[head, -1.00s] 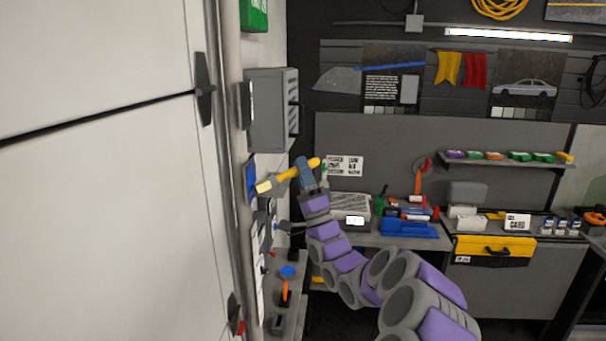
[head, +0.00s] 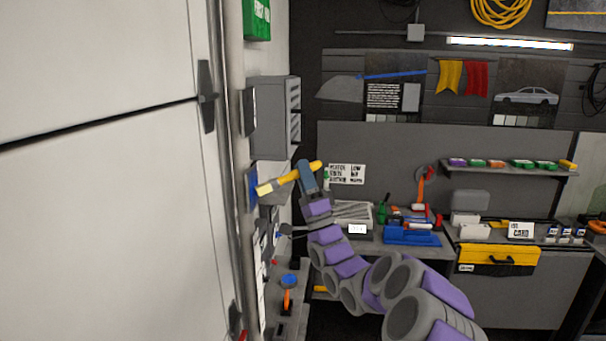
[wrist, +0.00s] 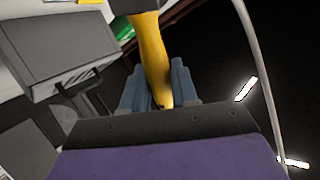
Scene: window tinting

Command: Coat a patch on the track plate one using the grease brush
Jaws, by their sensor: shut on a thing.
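The grease brush (head: 281,182) has a yellow handle and a pale bristle end pointing left toward the wall. My gripper (head: 307,172) is shut on its handle and holds it in the air, slightly tilted. In the wrist view the yellow handle (wrist: 152,58) runs up from between the blue-grey fingers (wrist: 160,88), and its bristle end is mostly out of frame. A blue panel (head: 251,187) on the wall lies just behind the bristle end; I cannot tell whether they touch. I cannot tell which wall plate is track plate one.
A grey vented box (head: 272,118) sticks out from the wall above the brush. A white door panel (head: 100,190) with a vertical pole fills the left. A workbench with a blue tray (head: 411,236) and a yellow case (head: 497,256) stands at the back right.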

